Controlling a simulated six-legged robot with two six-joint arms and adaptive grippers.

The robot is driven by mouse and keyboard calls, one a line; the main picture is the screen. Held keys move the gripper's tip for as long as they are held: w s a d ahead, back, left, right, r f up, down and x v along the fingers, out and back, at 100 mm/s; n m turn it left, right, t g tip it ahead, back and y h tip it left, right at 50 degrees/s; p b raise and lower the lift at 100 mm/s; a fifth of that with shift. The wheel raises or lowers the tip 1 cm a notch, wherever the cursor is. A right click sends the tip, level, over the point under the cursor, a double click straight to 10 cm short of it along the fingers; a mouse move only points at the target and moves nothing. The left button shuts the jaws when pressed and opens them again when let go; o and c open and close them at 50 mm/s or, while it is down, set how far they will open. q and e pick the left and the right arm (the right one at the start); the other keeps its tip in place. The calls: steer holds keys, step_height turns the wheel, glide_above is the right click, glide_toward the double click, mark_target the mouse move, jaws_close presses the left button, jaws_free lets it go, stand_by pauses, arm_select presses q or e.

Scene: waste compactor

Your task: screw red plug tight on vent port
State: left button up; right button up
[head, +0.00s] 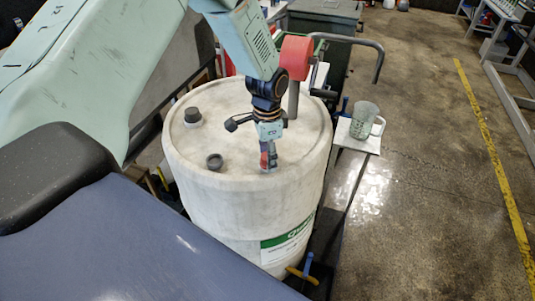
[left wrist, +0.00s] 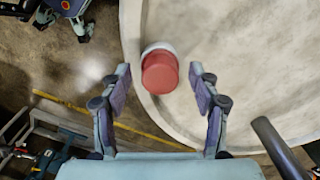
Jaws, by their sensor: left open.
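The red plug (left wrist: 160,73) stands near the rim of the white drum (head: 240,215). A pale ring shows at its far side in the left wrist view; the vent port itself is mostly hidden. In the head view the plug (head: 264,160) is a small red patch, partly covered by my gripper. My left gripper (head: 268,158) points down over the drum top at the plug. Its two fingers are open in the left wrist view (left wrist: 160,80), one on each side of the plug, with gaps on both sides. I cannot tell how tightly the plug sits. My right gripper is not in view.
Two dark caps (head: 193,115) (head: 215,161) sit on the drum top. A clear jug (head: 364,120) stands on a board right of the drum. A yellow-and-blue handle (head: 303,271) is low in front. Open floor lies right.

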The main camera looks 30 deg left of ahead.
arm_select(q)
steer(key=shift+c, duration=0.5)
steer(key=shift+r+n+p, duration=0.15)
steer(key=shift+n+p, duration=0.4)
steer(key=shift+n, duration=0.15)
steer(key=n, duration=0.8)
steer(key=shift+n, duration=0.4)
steer(key=n, duration=1)
steer(key=shift+n, duration=0.3)
